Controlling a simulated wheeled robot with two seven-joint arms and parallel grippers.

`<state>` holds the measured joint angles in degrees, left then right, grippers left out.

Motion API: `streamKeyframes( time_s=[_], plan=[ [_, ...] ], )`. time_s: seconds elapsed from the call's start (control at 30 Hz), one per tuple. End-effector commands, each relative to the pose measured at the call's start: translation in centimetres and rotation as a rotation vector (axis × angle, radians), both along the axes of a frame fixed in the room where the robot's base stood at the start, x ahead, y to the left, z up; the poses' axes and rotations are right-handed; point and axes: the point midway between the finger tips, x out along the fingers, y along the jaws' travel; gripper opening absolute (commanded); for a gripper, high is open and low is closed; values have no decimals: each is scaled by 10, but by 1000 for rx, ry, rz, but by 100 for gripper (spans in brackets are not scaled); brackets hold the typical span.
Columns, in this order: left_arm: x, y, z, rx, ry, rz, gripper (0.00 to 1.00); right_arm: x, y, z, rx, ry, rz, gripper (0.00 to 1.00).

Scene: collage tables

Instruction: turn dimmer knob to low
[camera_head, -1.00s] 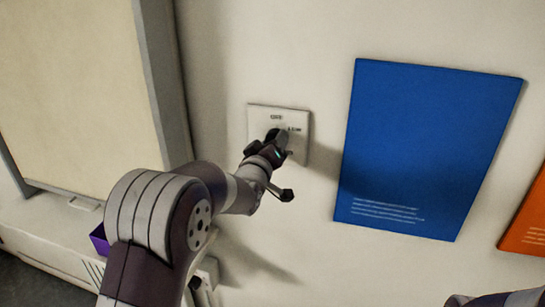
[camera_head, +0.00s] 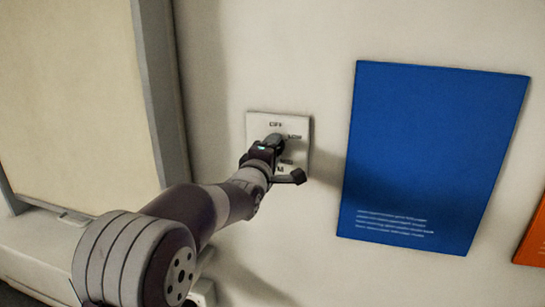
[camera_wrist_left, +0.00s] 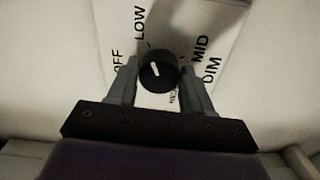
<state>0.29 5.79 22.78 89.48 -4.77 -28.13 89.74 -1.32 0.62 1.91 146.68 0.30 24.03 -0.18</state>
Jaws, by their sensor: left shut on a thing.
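The dimmer plate (camera_head: 257,134) is a white square on the wall, with OFF and LOW readable along its top in the head view. My left gripper (camera_head: 272,145) is at the plate and covers most of the knob there. In the left wrist view the black round knob (camera_wrist_left: 158,72) sits between the two grey fingers of my left gripper (camera_wrist_left: 157,80), which are shut on it. The white line on the knob points up and slightly left, toward the tick by LOW. OFF is to the left and MID to the right. My right gripper is not in view.
A blue poster (camera_head: 430,150) hangs on the wall right of the plate, and part of an orange one (camera_head: 533,240) shows at the right edge. A large framed cream panel (camera_head: 70,90) stands at the left. The wall around the plate is bare.

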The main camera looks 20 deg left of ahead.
Motion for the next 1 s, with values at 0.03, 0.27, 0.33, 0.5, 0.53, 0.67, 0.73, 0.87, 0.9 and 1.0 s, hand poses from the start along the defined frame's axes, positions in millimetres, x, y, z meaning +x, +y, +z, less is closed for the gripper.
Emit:
streamKeyframes(
  time_s=[0.03,0.27,0.33,0.5,0.53,0.67,0.73,0.87,0.9,1.0],
  plan=[
    [0,0,-2,-17,2,0,20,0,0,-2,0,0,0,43],
    [0,0,0,-68,2,0,20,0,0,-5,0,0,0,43],
    [0,0,0,-75,3,0,20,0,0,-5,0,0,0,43],
    [0,0,0,-79,3,0,20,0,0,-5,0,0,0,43],
    [0,0,0,-79,3,0,20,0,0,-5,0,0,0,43],
    [0,0,0,-79,3,0,20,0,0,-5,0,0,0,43],
    [0,0,0,-79,3,0,20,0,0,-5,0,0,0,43],
    [0,0,0,-78,3,0,76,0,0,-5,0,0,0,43],
    [0,0,0,-78,3,0,76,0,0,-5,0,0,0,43],
    [0,0,0,-78,3,0,76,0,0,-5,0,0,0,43]
  ],
)
